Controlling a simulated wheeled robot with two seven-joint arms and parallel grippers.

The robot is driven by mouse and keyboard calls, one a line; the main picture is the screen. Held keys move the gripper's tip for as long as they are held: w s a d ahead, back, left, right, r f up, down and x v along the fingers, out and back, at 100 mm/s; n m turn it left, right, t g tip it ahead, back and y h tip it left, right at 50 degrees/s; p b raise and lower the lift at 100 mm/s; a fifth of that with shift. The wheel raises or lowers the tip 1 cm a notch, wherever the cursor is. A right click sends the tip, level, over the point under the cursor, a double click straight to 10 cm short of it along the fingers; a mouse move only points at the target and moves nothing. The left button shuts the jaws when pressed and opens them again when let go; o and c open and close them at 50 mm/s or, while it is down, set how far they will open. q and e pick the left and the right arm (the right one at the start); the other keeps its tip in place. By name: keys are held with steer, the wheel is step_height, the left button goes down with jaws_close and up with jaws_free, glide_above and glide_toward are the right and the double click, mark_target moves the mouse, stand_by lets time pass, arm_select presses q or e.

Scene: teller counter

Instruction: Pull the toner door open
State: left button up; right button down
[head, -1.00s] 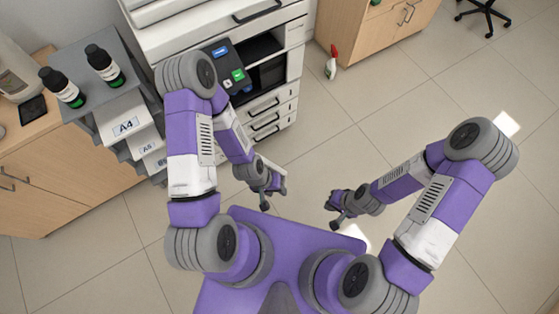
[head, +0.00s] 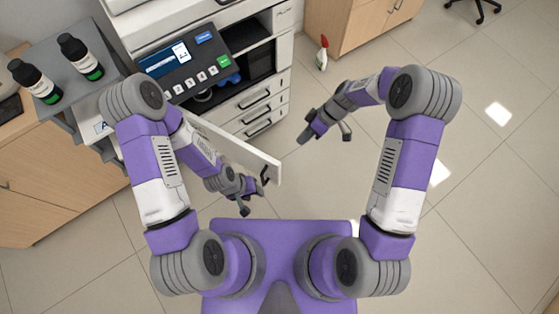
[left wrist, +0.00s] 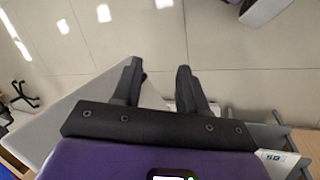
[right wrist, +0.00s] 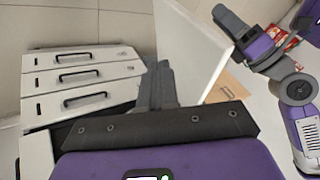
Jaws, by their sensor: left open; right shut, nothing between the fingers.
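The toner door (head: 236,150) is a white panel standing out from the front of the printer, swung well open, with a dark handle (head: 265,173) near its free end. Its inner face also shows in the right wrist view (right wrist: 188,50). My left gripper (head: 256,191) is open and empty beside the free end, on the near-left side of the door; its fingers (left wrist: 160,82) stand apart. My right gripper (head: 307,135) is shut and empty on the other side of the door, apart from it; its closed fingers (right wrist: 155,85) point past the printer's front.
The printer (head: 272,35) has a control panel (head: 187,65), an open dark bay and drawers (right wrist: 82,75) below. A grey paper shelf with bottles (head: 80,55) stands left. A spray bottle (head: 322,52) stands on the floor. The floor at right is clear.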

steer(key=s+a+f+n+b, duration=0.1)
steer(key=s+a+f+b, duration=0.1)
steer(key=s+a+f, duration=0.3)
steer(key=shift+a+f, duration=1.05)
steer(key=shift+a, duration=0.45)
steer(key=shift+s, duration=0.1)
